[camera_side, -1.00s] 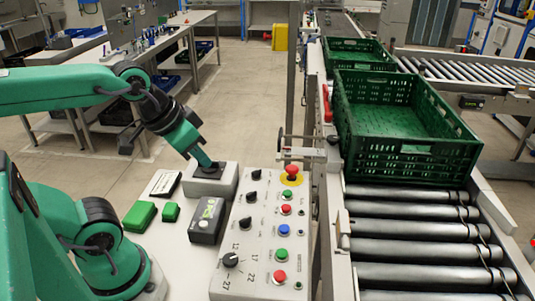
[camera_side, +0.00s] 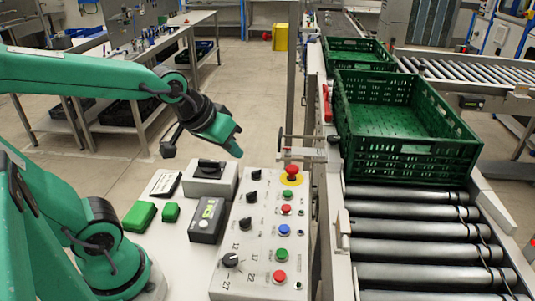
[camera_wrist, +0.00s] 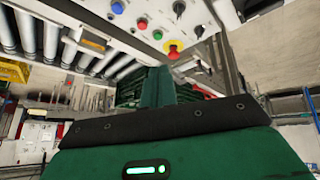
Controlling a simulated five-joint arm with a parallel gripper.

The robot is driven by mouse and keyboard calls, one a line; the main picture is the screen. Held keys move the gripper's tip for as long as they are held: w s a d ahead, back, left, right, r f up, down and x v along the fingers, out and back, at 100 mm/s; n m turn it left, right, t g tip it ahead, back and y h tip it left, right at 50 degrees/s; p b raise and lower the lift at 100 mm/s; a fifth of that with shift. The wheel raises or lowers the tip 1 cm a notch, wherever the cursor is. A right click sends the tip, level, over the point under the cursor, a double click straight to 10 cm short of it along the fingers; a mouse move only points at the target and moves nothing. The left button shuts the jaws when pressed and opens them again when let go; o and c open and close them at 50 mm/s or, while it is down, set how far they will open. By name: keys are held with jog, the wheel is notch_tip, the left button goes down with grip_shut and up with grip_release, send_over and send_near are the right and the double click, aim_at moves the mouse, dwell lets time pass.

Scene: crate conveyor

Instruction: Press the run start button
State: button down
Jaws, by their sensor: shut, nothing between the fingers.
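The control panel (camera_side: 262,215) slopes in front of my arm in the side view. It has green buttons at its upper part (camera_side: 287,196) and lower part (camera_side: 283,256), with red buttons and a blue one near them. The labels are too small to read, so I cannot tell which is run start. My gripper (camera_side: 238,148) is shut and empty, in the air above and behind the panel's far end, touching nothing. In the wrist view, my green fingers (camera_wrist: 158,88) lie below the panel, and the upper green button (camera_wrist: 157,34) shows.
A red emergency stop (camera_side: 291,171) on a yellow ring stands at the panel's far end. A grey box with a black rotary switch (camera_side: 209,167) is left of it. Black knobs line the panel's left side. The roller conveyor (camera_side: 425,240) with green crates (camera_side: 395,158) runs at right.

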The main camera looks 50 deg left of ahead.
aim_at(284, 194)
jog(key=w+f+n+t, duration=0.1)
jog(key=w+f+n, duration=0.2)
jog(key=w, duration=0.4)
jog(key=w+f+n+t, duration=0.1)
jog(key=w+f+n, duration=0.2)
jog(key=w, duration=0.4)
jog(key=shift+w+d+f+t, duration=0.3)
jog(key=shift+w+d+f, duration=0.1)
jog(key=shift+f, duration=0.35)
jog(key=shift+f, duration=0.1)
jog(key=shift+f, duration=4.3)
jog(key=shift+s+f, duration=0.1)
jog(key=shift+f, duration=0.8)
jog(key=shift+r, duration=0.9)
jog(key=shift+r, duration=0.1)
